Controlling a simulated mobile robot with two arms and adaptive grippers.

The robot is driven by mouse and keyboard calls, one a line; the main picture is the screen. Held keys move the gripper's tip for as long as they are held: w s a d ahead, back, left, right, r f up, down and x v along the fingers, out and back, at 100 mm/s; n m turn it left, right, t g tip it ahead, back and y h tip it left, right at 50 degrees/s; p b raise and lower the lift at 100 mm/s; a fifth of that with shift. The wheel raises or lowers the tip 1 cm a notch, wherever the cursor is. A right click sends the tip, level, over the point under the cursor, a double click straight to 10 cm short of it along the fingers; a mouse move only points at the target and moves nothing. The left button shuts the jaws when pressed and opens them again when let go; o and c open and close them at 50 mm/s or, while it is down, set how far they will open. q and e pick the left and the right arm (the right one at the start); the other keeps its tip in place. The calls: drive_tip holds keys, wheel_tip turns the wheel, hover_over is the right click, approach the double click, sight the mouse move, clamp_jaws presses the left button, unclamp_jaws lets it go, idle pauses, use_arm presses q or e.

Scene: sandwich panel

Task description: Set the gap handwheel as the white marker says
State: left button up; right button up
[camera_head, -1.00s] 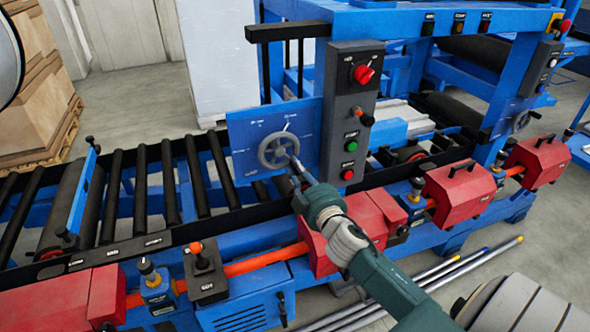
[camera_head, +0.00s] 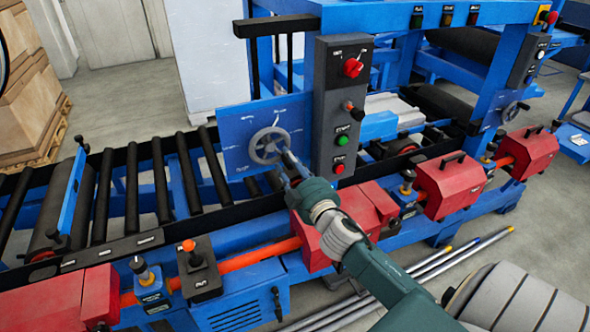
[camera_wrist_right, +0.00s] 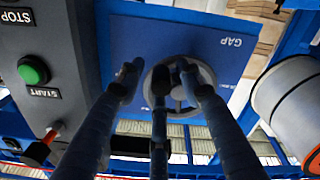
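The grey gap handwheel (camera_head: 269,146) sits on a blue panel (camera_head: 236,156) at the left of the control box. A small white mark shows above the wheel, but its lettering is too small to read here. My right gripper (camera_head: 288,160) reaches the wheel's lower right side from the front. In the right wrist view the panel reads GAP, upside down, and the wheel (camera_wrist_right: 198,78) lies behind my fingers (camera_wrist_right: 160,72). The fingers are spread; one is beside the rim and two overlap the wheel. Whether they touch it is unclear. My left gripper is not in view.
A control box (camera_head: 338,110) with a red knob, a lever and green and red buttons stands right beside the panel. Red housings (camera_head: 452,188) line the machine's front. Black rollers (camera_head: 131,190) lie to the left. Rods (camera_head: 440,262) lie on the floor.

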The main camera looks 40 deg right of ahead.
drive_tip(key=v, duration=1.1)
drive_tip(key=shift+s, duration=0.4)
